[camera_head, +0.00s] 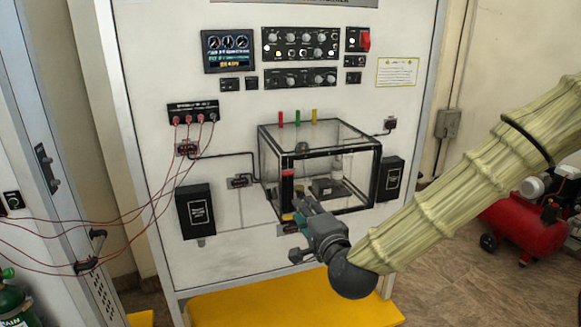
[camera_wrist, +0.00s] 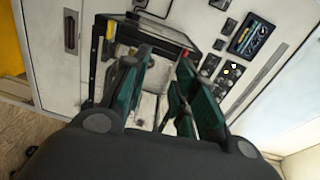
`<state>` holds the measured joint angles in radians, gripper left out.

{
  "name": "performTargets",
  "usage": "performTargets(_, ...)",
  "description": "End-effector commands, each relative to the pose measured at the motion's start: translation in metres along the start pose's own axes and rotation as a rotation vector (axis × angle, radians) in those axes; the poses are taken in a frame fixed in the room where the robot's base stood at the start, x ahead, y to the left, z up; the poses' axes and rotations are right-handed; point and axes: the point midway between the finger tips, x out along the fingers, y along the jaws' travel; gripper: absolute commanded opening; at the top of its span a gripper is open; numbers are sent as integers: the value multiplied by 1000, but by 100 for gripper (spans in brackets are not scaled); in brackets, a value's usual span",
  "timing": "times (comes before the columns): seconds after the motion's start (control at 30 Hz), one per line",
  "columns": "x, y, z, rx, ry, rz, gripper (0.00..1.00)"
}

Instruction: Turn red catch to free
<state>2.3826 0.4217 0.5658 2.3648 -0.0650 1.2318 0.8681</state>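A clear box with a black frame (camera_head: 372,165) is mounted on the white panel. A black upright strip at its front left corner carries a red part (camera_head: 288,173) near the top and a yellow part (camera_head: 287,216) near the bottom. A red tab (camera_head: 280,118) also stands on the box top. I cannot tell which red part is the catch. My gripper (camera_head: 303,208) is just in front of the strip's lower end, below its red part. In the wrist view my gripper (camera_wrist: 160,80) has its green fingers apart, with nothing visibly held. Contact with the strip cannot be told.
Green (camera_head: 297,117) and yellow (camera_head: 314,115) tabs stand beside the red tab. Black boxes flank the clear box at left (camera_head: 197,212) and right (camera_head: 388,179). Red cables hang from a socket block (camera_head: 193,110) at left. A yellow base (camera_head: 290,305) lies below.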

Motion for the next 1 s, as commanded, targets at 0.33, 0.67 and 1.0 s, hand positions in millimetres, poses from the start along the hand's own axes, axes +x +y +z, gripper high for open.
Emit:
performTargets(0.33, 16, -44, -2, 50, 11, -65, 28)
performTargets(0.67, 68, -48, -2, 47, 10, -63, 28)
performTargets(1.0, 104, -48, -3, 48, 10, -63, 28)
